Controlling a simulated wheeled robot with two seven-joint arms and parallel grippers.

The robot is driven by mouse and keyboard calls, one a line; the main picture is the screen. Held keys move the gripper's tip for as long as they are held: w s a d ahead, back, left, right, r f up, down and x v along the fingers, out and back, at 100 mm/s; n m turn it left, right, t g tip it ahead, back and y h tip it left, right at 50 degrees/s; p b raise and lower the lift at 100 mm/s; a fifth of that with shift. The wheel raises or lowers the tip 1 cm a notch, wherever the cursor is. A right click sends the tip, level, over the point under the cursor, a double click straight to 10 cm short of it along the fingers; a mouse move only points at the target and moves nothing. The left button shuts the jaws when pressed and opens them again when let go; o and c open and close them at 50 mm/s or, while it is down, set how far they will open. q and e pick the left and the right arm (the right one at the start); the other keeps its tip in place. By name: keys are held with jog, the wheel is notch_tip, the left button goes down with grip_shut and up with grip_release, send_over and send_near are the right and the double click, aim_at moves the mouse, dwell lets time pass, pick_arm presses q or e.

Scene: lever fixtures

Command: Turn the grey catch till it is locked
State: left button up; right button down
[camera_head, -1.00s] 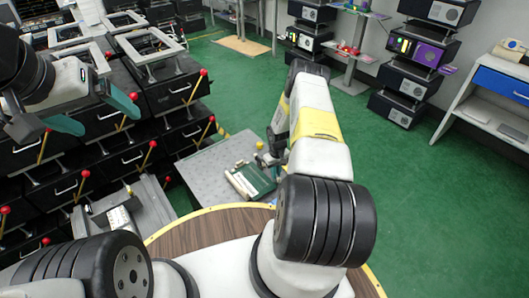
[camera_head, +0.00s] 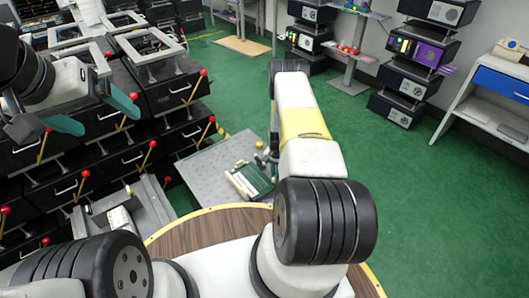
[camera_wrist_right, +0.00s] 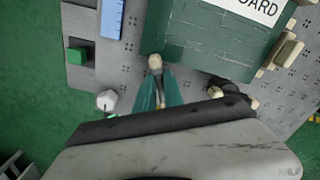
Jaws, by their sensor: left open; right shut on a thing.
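My right gripper (camera_wrist_right: 160,92) shows in the right wrist view with its teal fingers closed around a small lever with a cream rounded end (camera_wrist_right: 155,63). The lever stands beside the lower left corner of a green box (camera_wrist_right: 205,45) with a white label ending in "OARD". It seems to be the catch, but its grey part is mostly hidden between the fingers, so I cannot tell whether it is locked. In the head view the green box (camera_head: 250,181) lies on a grey plate, and my right arm hides most of that gripper. My left gripper (camera_head: 95,112) is open and empty at upper left.
The perforated grey plate (camera_head: 205,175) carries the box. In the wrist view a pale knob (camera_wrist_right: 107,100), a green block (camera_wrist_right: 77,56) and cream parts (camera_wrist_right: 288,50) surround it. Black drawer units with red-tipped levers (camera_head: 165,90) fill the left. Green floor (camera_head: 420,200) is clear on the right.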

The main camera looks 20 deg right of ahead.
jog(key=m, duration=0.5)
jog(key=shift+a+m, duration=0.1)
jog(key=shift+m, duration=0.3)
dwell(0.4)
jog(key=c, duration=1.4)
grip_release()
jog(key=shift+c, duration=0.2)
notch_tip(320, 180, up, 8)
jog(key=shift+f, duration=0.1)
